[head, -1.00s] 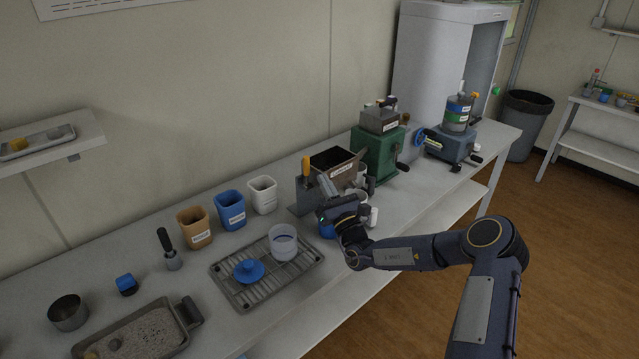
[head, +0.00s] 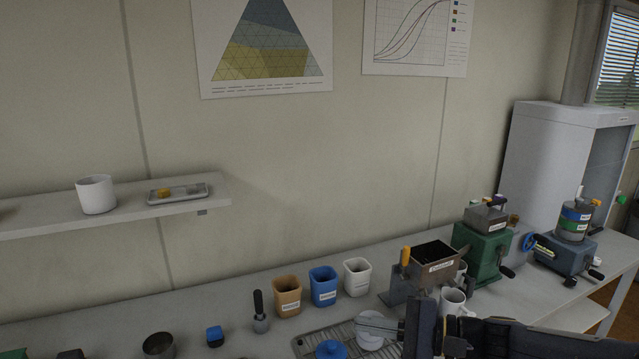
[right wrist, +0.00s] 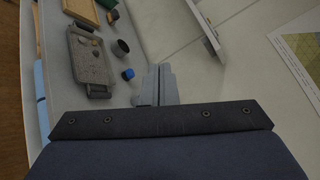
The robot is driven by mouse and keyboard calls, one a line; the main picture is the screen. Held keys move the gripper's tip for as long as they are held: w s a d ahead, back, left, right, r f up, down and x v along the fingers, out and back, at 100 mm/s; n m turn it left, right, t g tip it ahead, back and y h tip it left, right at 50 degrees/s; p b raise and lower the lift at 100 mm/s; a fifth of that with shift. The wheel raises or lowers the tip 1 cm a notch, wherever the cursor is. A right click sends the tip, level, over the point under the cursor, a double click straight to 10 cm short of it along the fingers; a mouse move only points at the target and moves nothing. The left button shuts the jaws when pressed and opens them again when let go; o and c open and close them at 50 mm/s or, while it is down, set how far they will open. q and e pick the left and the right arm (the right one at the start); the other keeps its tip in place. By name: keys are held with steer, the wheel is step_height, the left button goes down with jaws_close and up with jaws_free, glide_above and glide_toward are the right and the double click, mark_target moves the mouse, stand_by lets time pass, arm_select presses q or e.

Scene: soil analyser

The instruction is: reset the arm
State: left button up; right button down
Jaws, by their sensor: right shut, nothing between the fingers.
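My right arm comes in from the lower right in the head view. Its gripper (head: 378,325) is over the wire rack (head: 309,343), in front of the white cup-like vessel there, with its fingers pointing left. In the right wrist view the fingers (right wrist: 162,77) are together with nothing between them. My left gripper is in neither view.
A blue lid (head: 331,349) lies on the rack. Tan (head: 287,296), blue (head: 323,287) and white (head: 357,277) cups stand behind it. A labelled box (head: 433,266), a white mug (head: 452,301) and a green machine (head: 482,249) stand right. A shelf (head: 120,211) juts from the wall.

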steer(key=s+d+f+n+h, duration=0.2)
steer(key=s+d+n+h, duration=0.1)
steer(key=s, duration=0.4)
steer(key=s+d+f+n+h, duration=0.2)
steer(key=s+d+h, duration=0.3)
steer(key=s, duration=0.3)
steer(key=s+d+f+n+h, duration=0.3)
steer(key=s+f+h, duration=0.1)
steer(key=s, duration=0.3)
steer(key=shift+s+d+f+n+h, duration=0.25)
steer(key=shift+s+d+n+h, duration=0.05)
steer(key=shift+s+d, duration=0.1)
